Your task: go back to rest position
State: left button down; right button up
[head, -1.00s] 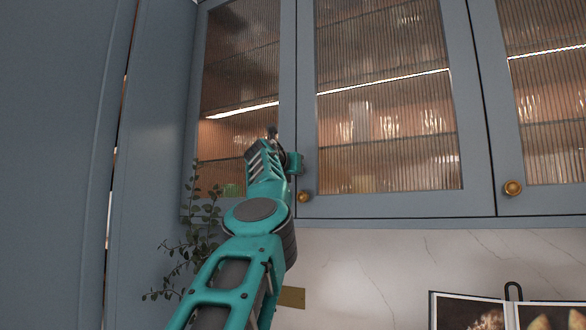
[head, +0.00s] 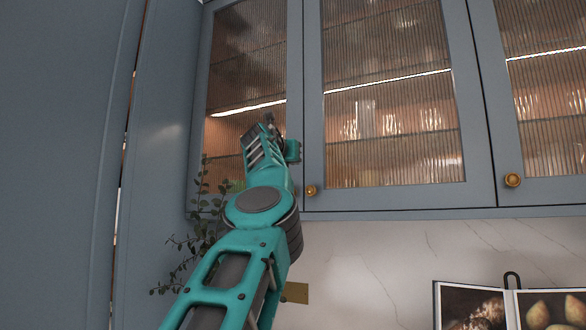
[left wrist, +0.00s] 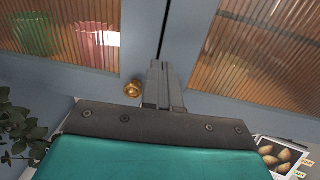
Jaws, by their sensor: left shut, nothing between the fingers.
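My left arm reaches up from the bottom of the head view toward the blue-grey wall cabinet. My left gripper (head: 268,120) is at its tip, in front of the left glass door (head: 245,65), near that door's right edge. In the left wrist view the left gripper (left wrist: 166,85) is shut and empty. Its fingers point up at the gap between two doors, just right of a brass knob (left wrist: 133,89). I cannot tell whether they touch the door. The cabinet doors look closed. My right gripper is not in view.
A leafy plant (head: 195,225) stands below the cabinet at left, beside a tall blue-grey panel (head: 60,160). An open picture book (head: 470,306) is at lower right. Brass knobs (head: 512,180) stick out from the doors. The marble wall (head: 390,255) below is mostly clear.

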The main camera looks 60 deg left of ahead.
pick_arm(q)
jog(key=b+v, duration=0.4)
jog(key=v, duration=0.4)
jog(key=shift+f+b, duration=0.25)
jog(key=shift+b, duration=0.05)
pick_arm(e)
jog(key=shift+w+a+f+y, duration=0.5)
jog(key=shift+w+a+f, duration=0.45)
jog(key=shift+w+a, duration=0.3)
pick_arm(q)
jog(key=shift+a, duration=0.15)
